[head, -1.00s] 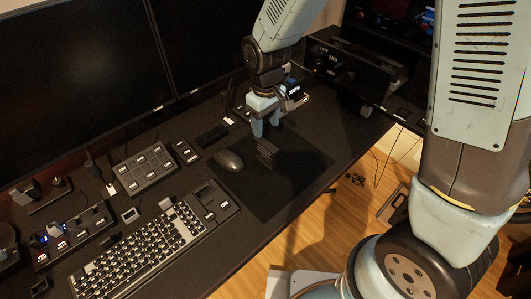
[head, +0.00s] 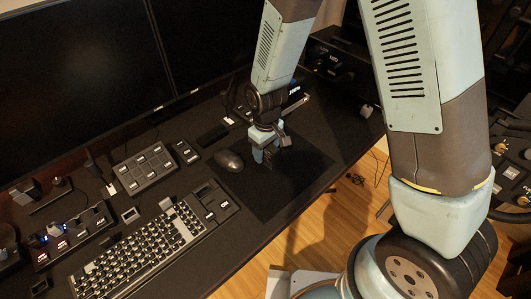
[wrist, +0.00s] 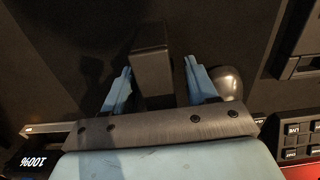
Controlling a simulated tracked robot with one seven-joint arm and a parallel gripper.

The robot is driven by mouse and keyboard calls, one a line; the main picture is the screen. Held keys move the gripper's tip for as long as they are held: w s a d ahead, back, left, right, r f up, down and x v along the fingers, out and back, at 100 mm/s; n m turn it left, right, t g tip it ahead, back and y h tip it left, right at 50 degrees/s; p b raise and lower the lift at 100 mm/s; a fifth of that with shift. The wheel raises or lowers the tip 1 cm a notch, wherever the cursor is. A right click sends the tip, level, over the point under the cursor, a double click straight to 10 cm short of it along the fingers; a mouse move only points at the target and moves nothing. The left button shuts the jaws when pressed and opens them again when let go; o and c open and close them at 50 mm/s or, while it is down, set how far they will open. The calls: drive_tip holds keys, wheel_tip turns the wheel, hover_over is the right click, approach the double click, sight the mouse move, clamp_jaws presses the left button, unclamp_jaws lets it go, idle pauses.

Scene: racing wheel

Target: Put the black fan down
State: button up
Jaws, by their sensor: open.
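The black fan (wrist: 152,62) shows in the wrist view as a dark grey block between my fingers. It appears to stand on the dark mat (head: 290,195) on the desk, though the contact is not clear. My gripper (head: 268,153) is low over the mat in the head view, beside the mouse. Its two blue fingers (wrist: 158,72) are open around the block, with a gap on each side. In the head view the fan is mostly hidden by the fingers and dark against the mat.
A mouse (head: 229,160) lies just left of my gripper. A keyboard (head: 150,255) and a button pad (head: 146,168) are further left, with monitors (head: 75,80) behind. The mat's front part is bare. The desk edge drops to a wooden floor (head: 270,250).

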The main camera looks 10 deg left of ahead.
drive_tip(key=shift+f, duration=1.1)
clamp_jaws()
